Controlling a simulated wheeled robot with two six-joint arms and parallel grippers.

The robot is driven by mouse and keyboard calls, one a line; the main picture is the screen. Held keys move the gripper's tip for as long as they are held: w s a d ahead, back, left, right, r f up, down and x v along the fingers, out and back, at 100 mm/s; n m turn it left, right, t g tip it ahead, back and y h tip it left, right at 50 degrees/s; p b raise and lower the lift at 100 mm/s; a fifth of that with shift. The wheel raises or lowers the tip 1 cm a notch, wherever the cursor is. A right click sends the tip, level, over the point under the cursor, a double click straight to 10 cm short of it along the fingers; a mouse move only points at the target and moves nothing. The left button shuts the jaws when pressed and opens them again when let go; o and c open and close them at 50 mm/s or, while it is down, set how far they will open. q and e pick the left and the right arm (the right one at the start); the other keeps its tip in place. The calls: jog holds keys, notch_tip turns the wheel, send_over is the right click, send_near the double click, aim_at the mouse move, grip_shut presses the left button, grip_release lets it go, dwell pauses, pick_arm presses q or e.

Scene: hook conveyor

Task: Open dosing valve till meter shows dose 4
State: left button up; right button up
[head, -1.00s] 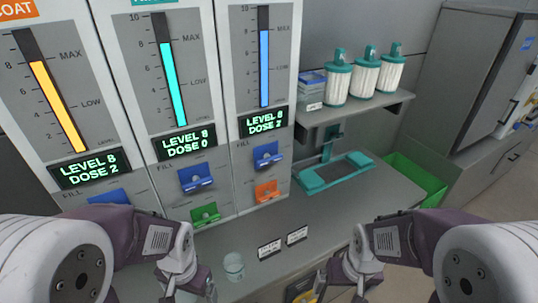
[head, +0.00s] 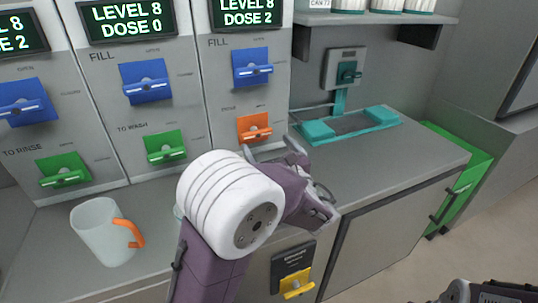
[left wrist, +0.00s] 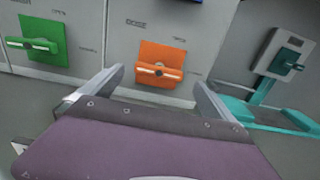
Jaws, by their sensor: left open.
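The orange dosing valve (head: 254,128) sits low on the right column, under a blue FILL valve (head: 252,68). Its meter (head: 244,17) reads LEVEL 8, DOSE 2. My left gripper (head: 272,150) is open just in front of and below the orange valve. In the left wrist view the orange valve (left wrist: 160,60) stands between the two open fingers (left wrist: 157,80), with no visible contact. The valve's handle lies roughly level. Part of my right arm or gripper (head: 490,293) shows at the bottom right edge; its fingers cannot be made out.
Green valves (head: 166,147) sit on the columns to the left. A pale mug (head: 103,232) with an orange handle stands on the counter. A teal stand (head: 350,125) is to the right. A yellow handle (head: 297,284) is on the front below the counter.

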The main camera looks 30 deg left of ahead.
aim_at(258, 132)
pick_arm(q)
jog(key=shift+d, duration=0.1)
jog(key=b+x, duration=0.1)
jog(key=x, duration=0.8)
jog(key=shift+f, duration=0.1)
